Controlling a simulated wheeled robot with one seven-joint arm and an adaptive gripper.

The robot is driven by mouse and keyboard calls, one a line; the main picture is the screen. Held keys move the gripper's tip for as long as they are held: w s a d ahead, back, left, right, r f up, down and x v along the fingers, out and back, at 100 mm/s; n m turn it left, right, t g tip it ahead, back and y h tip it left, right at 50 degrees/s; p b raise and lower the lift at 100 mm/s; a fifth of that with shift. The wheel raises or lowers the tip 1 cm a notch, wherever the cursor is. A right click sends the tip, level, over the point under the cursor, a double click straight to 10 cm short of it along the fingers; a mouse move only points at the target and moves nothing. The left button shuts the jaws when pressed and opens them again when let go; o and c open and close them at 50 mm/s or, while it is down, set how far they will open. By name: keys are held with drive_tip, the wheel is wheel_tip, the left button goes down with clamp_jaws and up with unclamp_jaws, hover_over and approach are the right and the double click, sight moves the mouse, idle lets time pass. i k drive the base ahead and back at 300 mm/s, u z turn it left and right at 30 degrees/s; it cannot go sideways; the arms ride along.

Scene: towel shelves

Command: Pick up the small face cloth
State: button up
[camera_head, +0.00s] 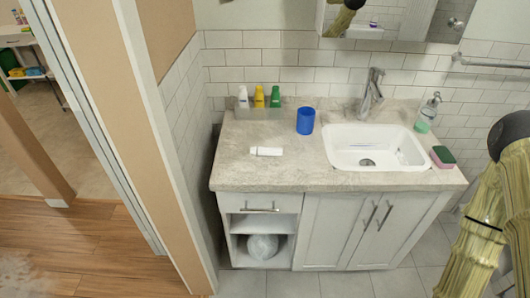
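I cannot make out a small face cloth in this view. A small white item (266,151) lies flat on the counter left of the sink; it looks more like a tube than a cloth. A pale rounded bundle (262,247) sits in the open shelf under the drawer; I cannot tell what it is. Part of my arm shows at the right edge, in black and olive green, in front of the wall and floor. My gripper's fingertips are not in view.
The stone counter (240,172) holds a blue cup (305,121), several bottles in a clear tray (259,98), a soap dispenser (427,113) and a sponge (443,157). A sink (375,146) is set in it. A towel rail (490,65) is at right. A wall edge (150,150) stands left.

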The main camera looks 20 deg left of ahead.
sight(257, 151)
drive_tip(key=z, duration=1.8)
drive_tip(key=i, duration=1.05)
drive_tip(key=u, duration=3.5)
